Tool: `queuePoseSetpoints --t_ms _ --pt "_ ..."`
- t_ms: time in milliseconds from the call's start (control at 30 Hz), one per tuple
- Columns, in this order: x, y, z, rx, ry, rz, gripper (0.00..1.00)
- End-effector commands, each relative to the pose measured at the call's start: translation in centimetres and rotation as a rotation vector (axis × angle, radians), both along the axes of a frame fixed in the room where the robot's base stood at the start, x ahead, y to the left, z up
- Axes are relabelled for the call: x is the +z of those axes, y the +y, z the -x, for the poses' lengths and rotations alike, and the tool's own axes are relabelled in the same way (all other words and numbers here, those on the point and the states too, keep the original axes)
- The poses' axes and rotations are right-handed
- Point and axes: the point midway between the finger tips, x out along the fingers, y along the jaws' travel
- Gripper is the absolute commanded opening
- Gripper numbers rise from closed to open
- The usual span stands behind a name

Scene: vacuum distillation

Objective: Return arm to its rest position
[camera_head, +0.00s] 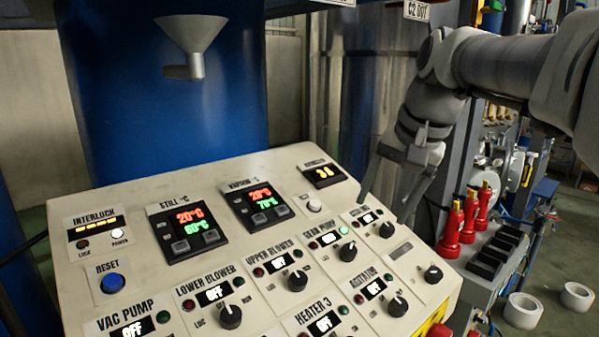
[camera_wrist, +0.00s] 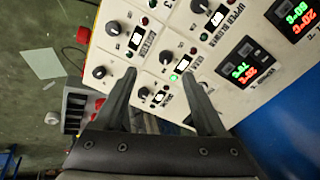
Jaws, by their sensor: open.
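My gripper (camera_head: 387,205) hangs over the right part of the cream control panel (camera_head: 130,208), fingers pointing down and spread apart with nothing between them. In the wrist view my gripper (camera_wrist: 158,76) also shows open and empty, with panel knobs beyond its fingertips. The arm reaches in from the upper right of the head view. I cannot tell the exact gap between the fingertips and the panel.
Blue column (camera_head: 150,100) stands behind the panel, with a grey funnel (camera_head: 191,35) on its front. Red-handled parts (camera_head: 468,222) and black blocks (camera_head: 493,255) stand right of the panel. White rolls (camera_head: 523,310) lie on the floor. The seal pump's green lamp (camera_head: 343,230) is lit.

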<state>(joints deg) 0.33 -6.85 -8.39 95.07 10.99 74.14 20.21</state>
Motion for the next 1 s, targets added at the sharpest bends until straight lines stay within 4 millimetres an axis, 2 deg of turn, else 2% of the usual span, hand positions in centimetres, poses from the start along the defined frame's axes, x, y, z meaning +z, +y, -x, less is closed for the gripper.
queuePoseSetpoints --t_ms 33,167,300,500,700,1000 --pt "-0.6 0.4 1.9 0.034 -0.019 0.020 0.73" --pt "-2.8 1.1 6.0 0.131 -0.067 0.088 0.73" --pt "-5.9 1.8 10.2 0.241 -0.114 0.175 0.73" --pt "-10.6 2.2 15.0 0.375 -0.168 0.292 0.73" --pt "-13.1 2.3 17.1 0.443 -0.191 0.355 0.73" --pt "-13.5 2.2 17.3 0.451 -0.192 0.362 0.73"
